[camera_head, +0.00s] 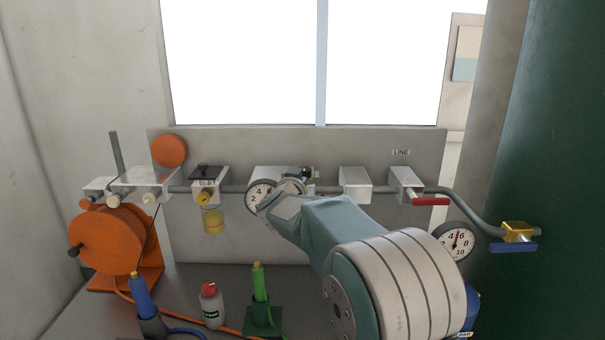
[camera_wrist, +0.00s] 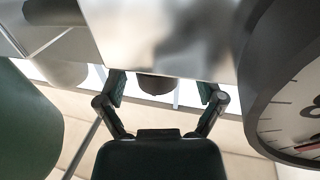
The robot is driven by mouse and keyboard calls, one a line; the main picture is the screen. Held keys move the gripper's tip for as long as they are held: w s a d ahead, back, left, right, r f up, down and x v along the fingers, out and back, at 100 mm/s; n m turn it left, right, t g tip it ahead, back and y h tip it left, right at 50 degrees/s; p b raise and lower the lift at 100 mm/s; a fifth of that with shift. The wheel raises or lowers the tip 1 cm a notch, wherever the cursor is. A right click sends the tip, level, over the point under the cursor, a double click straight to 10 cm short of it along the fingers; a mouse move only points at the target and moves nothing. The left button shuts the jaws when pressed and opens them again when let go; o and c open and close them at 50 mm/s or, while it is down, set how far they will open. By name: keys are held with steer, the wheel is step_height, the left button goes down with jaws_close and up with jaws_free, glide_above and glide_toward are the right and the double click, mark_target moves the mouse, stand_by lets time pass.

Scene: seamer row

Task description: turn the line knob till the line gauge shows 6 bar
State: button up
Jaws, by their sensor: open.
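In the wrist view my gripper (camera_wrist: 160,90) is open, one finger on each side of a dark round knob (camera_wrist: 155,84) below a shiny metal block (camera_wrist: 165,35). I cannot tell if the fingers touch it. In the head view my arm hides the gripper and knob. A round white gauge (camera_head: 258,194) sits at the pipe's middle block (camera_head: 272,172), partly covered by my arm; its needle is not readable there. A gauge with a red needle fills the wrist view's right side (camera_wrist: 300,120), cut off. I cannot tell its reading.
A "LINE" label (camera_head: 401,152) is above a red-handled valve (camera_head: 428,201). A second gauge (camera_head: 457,241) at right has its needle nearly straight up, near 6.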

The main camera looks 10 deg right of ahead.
steer(key=v, duration=1.1)
steer(key=shift+w+a, duration=0.1)
steer(key=shift+a, duration=0.05)
steer(key=s+a+n+g+y, duration=0.25)
steer(key=s+n+y, duration=0.35)
steer(key=s+y, duration=0.6)
steer(key=s+d+f+g+h, duration=0.2)
steer(key=s+d+f+g, duration=0.2)
steer(key=s, duration=0.8)
steer(key=s+d+f+m+g+h, duration=0.1)
steer(key=s+d+f+g, duration=0.3)
steer(key=s, duration=0.8)
step_height(320, 180, down, 3)
steer(key=shift+r+h, duration=0.2)
steer(key=shift+h, duration=0.5)
steer(key=shift+a, duration=0.1)
